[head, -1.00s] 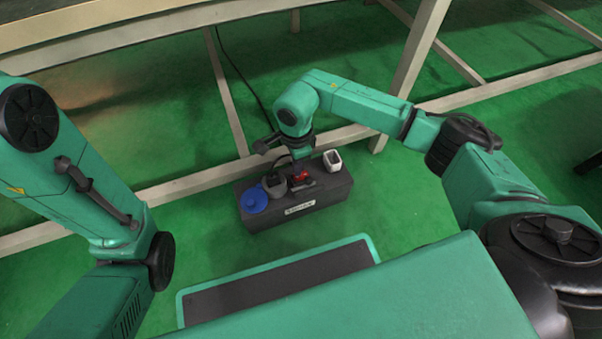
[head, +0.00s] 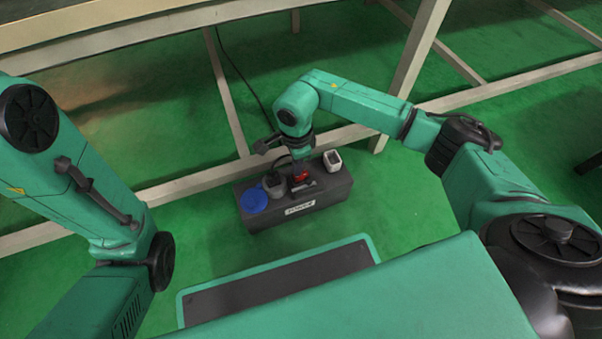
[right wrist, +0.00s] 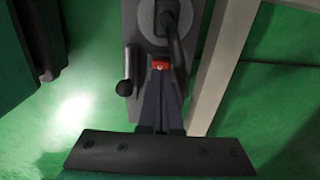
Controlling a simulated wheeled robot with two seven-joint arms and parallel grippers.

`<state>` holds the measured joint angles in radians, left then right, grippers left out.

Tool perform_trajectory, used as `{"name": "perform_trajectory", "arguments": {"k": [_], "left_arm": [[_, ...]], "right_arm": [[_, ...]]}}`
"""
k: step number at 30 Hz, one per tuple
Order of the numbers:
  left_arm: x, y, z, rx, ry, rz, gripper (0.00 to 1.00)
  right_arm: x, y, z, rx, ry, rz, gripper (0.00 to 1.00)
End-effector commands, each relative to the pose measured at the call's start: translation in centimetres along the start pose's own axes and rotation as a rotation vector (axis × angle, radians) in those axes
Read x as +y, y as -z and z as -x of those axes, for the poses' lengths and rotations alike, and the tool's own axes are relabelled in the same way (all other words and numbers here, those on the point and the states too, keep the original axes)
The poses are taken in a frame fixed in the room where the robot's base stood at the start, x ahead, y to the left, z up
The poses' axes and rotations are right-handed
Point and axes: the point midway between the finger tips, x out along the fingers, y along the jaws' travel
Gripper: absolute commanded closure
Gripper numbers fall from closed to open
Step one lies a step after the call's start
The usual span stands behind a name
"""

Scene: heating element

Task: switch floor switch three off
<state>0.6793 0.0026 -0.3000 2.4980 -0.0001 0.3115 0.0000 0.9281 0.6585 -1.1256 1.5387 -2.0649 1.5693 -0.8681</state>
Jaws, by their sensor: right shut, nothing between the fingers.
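The dark floor power box (head: 322,200) sits on the green floor by the table's lower rail, with a white label on its front. Red switch parts (head: 299,175) show on its top at my right gripper. My right gripper (right wrist: 160,84) is shut and empty, fingers together, reaching down over the box. In the right wrist view its tips lie just short of a small red switch (right wrist: 160,65); whether they touch it I cannot tell. The number of this switch is not readable. The gripper hides part of the box top. My left gripper is not in view.
On the box top are a blue round cover (head: 254,201), a grey plug (head: 274,185) and a white plug (head: 332,160). A black cable (head: 240,75) runs up behind it. The table's pale rail (head: 200,183) passes close behind the box.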

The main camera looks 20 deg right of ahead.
Motion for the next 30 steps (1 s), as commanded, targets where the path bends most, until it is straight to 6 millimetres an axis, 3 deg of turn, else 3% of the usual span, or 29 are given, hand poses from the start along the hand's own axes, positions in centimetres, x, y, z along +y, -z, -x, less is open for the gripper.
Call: {"name": "perform_trajectory", "arguments": {"k": [30], "left_arm": [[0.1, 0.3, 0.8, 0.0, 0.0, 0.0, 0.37]], "right_arm": [[0.0, 0.0, -1.1, 0.0, 0.0, 0.0, 1.0]]}}
